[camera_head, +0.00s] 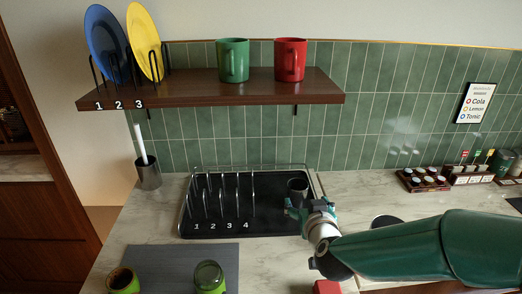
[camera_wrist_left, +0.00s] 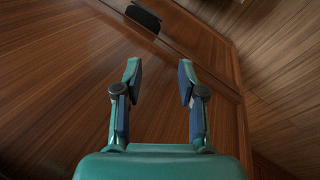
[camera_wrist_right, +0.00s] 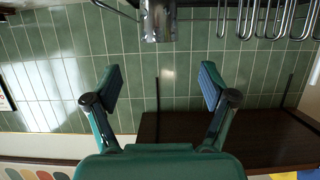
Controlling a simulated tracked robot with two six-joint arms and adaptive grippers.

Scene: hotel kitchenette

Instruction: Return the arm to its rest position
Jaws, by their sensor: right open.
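My right arm reaches in from the right in the head view. Its gripper (camera_head: 297,206) is at the right end of the black dish rack (camera_head: 262,223), just in front of a dark metal cup (camera_head: 297,184). In the right wrist view this gripper (camera_wrist_right: 160,82) is open with nothing between its fingers. There the metal cup (camera_wrist_right: 158,22) shows at the top edge, beyond the fingertips and apart from them. My left gripper (camera_wrist_left: 160,72) is open and empty in the left wrist view, facing brown wood; the head view does not show it.
A shelf (camera_head: 215,91) above holds blue (camera_head: 103,35) and yellow (camera_head: 143,42) plates, a green mug (camera_head: 231,61) and a red mug (camera_head: 290,60). Two green-sided glasses (camera_head: 123,281) (camera_head: 209,277) stand on the grey mat (camera_head: 175,258). Small condiment holders (camera_head: 422,180) stand at right.

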